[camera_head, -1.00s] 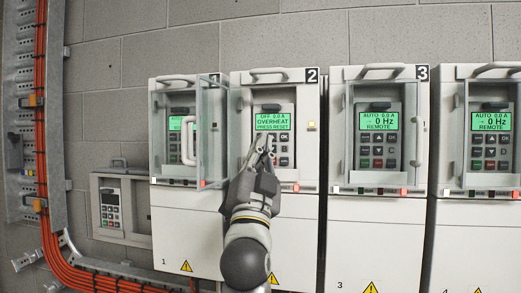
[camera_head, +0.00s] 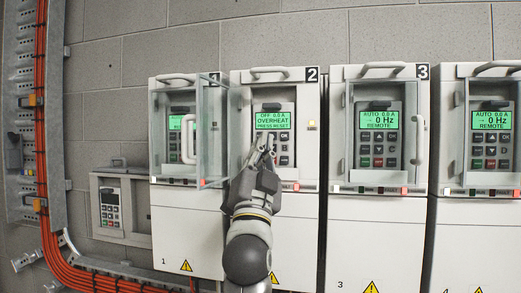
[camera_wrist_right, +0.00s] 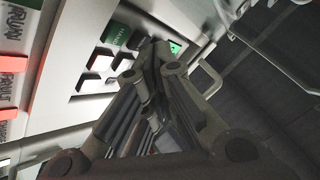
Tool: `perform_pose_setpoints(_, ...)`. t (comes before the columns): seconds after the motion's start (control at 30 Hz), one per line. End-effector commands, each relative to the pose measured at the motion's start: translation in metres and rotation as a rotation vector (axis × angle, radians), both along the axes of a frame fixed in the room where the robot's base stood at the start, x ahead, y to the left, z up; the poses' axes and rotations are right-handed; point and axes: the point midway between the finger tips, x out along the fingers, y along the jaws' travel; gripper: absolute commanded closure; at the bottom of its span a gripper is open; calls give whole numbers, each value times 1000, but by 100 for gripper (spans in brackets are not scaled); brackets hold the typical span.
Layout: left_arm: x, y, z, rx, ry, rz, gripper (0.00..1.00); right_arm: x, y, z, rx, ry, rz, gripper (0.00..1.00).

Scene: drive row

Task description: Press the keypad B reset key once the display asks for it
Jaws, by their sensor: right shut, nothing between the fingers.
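The drive marked 2 has a lit green display (camera_head: 272,121) reading "OFF 0.0 A", "OVERHEAT", "PRESS RESET". Its keypad (camera_head: 285,147) sits just below, partly hidden by my right gripper (camera_head: 267,141). That gripper is shut and empty, its fingertips over the left part of the keys. I cannot tell whether the tips touch a key, nor see a letter B. My left gripper is not in view.
A clear door (camera_head: 212,140) stands open left of the drive 2 keypad, close to my right gripper. Drive 3 (camera_head: 378,235) and another drive to its right show "AUTO 0 Hz REMOTE". A small wall keypad (camera_head: 111,210) and orange cables (camera_head: 43,150) are at left.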

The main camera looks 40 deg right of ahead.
Motion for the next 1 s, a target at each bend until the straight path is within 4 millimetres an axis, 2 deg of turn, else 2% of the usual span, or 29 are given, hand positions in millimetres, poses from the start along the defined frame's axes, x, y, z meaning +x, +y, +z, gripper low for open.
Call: perform_pose_setpoints(1.0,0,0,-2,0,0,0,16,5,-7,0,0,1,-1,100)
